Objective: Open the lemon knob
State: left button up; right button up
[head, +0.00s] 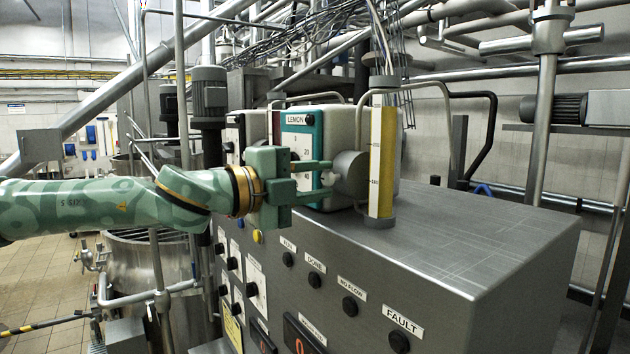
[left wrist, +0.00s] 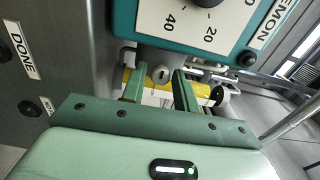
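The lemon unit is a pale box with a teal-framed scale panel (head: 302,121) labelled LEMON; the panel also shows at the top of the left wrist view (left wrist: 190,50). A black round dial (left wrist: 207,2) on its scale is cut off by the frame edge. My right gripper is not in view.
A yellow-and-white sight gauge (head: 382,160) stands just right of the cylinder. Below is a grey metal cabinet (head: 450,255) with black buttons and labels such as FAULT (head: 404,322). Bent metal handles and pipes crowd the back. The cabinet top is clear at right.

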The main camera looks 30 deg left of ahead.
pick_arm(q)
jog(key=shift+s, duration=0.1)
jog(key=shift+v, duration=0.85)
jog(key=b+v, duration=0.4)
jog(key=v, duration=1)
jog(key=shift+s, duration=0.2)
